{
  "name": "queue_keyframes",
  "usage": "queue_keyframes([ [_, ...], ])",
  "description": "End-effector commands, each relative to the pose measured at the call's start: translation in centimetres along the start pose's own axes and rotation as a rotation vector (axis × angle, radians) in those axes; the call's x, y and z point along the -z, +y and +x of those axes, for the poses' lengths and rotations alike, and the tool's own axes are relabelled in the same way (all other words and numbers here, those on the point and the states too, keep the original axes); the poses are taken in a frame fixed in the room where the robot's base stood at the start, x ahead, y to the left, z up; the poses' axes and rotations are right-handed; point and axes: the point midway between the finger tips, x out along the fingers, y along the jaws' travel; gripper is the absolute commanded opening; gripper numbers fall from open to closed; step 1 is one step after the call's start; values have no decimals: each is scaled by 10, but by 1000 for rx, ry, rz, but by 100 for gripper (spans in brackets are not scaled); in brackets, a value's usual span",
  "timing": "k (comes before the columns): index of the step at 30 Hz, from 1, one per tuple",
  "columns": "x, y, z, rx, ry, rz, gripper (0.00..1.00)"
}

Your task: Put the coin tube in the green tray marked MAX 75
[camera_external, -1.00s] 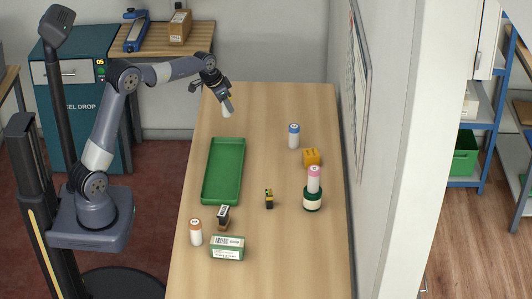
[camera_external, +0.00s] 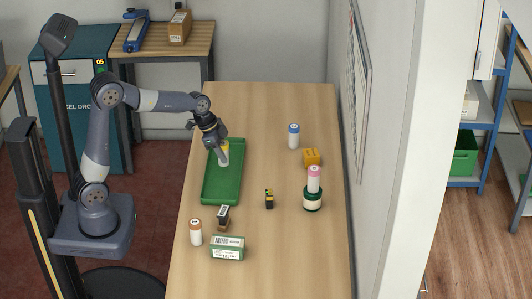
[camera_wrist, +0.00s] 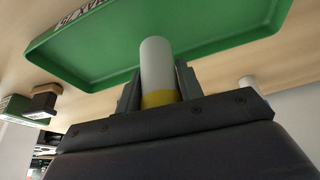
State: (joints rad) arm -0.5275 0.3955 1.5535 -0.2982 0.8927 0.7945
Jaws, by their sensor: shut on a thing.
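The green tray (camera_external: 222,190) lies on the wooden counter, and its text "MAX 75" shows partly in the wrist view (camera_wrist: 120,50). My gripper (camera_external: 222,147) is over the far end of the tray. It is shut on a white tube with a yellow band at one end (camera_external: 224,157). In the wrist view the tube (camera_wrist: 156,62) sits between the two fingers (camera_wrist: 158,88), with the tray behind it. I cannot tell whether the tube's lower end touches the tray floor.
An orange-capped tube (camera_external: 195,233), a dark box (camera_external: 223,215) and a green-white box (camera_external: 228,249) are near the front.

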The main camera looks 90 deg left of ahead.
Motion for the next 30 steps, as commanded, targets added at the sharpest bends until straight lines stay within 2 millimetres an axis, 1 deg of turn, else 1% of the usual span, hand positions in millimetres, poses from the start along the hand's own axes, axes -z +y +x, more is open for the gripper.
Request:
queue_keyframes([
  [3,-7,0,16,-3,-4,-3,7],
  [7,-13,0,31,-1,-2,-3,7],
  [16,-14,0,33,0,0,-2,7],
  [20,-16,0,38,0,0,-2,7],
  [21,-15,0,36,0,-1,-2,39],
  [28,-15,0,36,0,-1,-2,57],
  [30,-15,0,36,0,-1,-2,57],
])
